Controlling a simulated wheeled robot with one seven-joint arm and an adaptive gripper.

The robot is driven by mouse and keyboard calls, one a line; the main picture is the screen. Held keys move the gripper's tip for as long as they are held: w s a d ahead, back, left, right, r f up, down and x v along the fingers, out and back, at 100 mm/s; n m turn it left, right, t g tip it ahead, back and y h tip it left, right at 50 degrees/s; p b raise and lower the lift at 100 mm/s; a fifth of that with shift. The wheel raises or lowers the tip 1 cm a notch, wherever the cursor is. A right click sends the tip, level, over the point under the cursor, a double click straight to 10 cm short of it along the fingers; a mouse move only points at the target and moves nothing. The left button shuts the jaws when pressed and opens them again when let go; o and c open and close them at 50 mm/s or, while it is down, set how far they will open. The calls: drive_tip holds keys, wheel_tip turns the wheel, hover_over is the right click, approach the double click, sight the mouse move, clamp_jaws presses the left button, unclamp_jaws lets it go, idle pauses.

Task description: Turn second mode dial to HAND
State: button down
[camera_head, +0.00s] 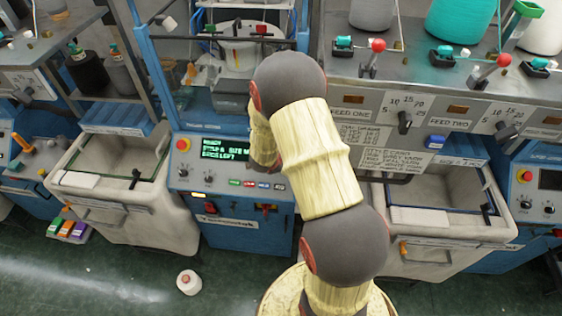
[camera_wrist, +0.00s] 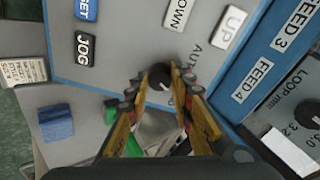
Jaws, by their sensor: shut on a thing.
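In the wrist view, a round black dial (camera_wrist: 159,74) with a white pointer mark sits on a grey control panel (camera_wrist: 120,55). The lettering beside it appears to begin AUTO and is partly covered. No HAND label is readable. My gripper (camera_wrist: 162,83) is shut on the dial, with one yellow and black finger on each side. The fingers hide the panel just below the dial. In the head view, my arm hides the gripper and this dial.
Near the dial are the JOG button (camera_wrist: 86,50), the UP button (camera_wrist: 231,27) and the DOWN button (camera_wrist: 179,12). A blue panel marked FEED 4 (camera_wrist: 251,81) lies to the right. In the head view, a white cone (camera_head: 189,282) stands on the floor.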

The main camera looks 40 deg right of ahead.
drive_tip(key=c, duration=1.6)
unclamp_jaws()
drive_tip(key=shift+o, duration=0.2)
drive_tip(key=v, duration=1.2)
